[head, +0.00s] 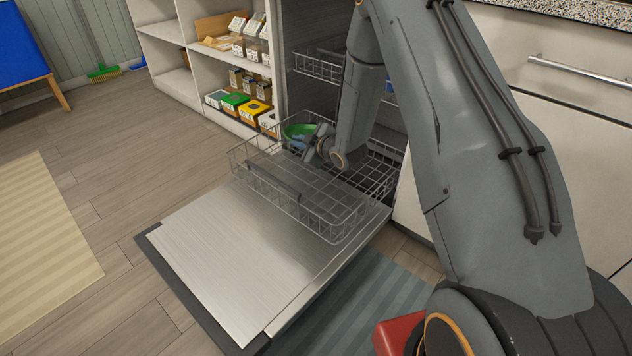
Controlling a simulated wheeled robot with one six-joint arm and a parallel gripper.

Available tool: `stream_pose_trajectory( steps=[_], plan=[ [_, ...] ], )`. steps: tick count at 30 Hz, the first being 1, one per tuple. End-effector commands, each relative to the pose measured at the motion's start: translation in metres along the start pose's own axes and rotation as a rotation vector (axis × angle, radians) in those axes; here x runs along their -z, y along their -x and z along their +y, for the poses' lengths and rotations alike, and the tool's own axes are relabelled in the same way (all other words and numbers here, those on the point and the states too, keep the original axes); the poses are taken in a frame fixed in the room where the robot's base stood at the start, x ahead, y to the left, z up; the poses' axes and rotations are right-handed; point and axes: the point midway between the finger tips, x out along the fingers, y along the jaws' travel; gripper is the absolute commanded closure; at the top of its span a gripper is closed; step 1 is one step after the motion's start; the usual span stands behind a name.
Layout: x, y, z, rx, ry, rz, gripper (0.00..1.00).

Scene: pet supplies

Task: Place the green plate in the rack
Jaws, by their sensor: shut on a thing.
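The green plate (299,131) is at the back left of the pulled-out lower dishwasher rack (335,227). My gripper (306,142) is at the plate's near right side, shut on it. The fingertips are small and partly hidden by the gripper body. A small blue patch (297,145) shows just below the plate; I cannot tell what it is. I cannot tell whether the plate touches the rack's wires. The front part of the rack looks empty.
The dishwasher door (240,250) lies open below the rack. An upper rack (318,66) is above, inside the machine. Shelves with small boxes (233,100) stand at left. My arm covers much of the right side. A red object (390,337) sits at bottom.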

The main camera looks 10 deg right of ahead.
Motion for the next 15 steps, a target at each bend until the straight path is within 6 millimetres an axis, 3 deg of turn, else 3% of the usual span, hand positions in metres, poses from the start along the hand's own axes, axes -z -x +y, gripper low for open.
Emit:
stream_pose_trajectory(
  steps=[3,15],
  plan=[
    [-0.021,-0.015,-0.015,0.004,-0.003,0.001,1.00],
    [-0.056,-0.034,-0.045,0.008,-0.005,0.000,1.00]
  ],
)
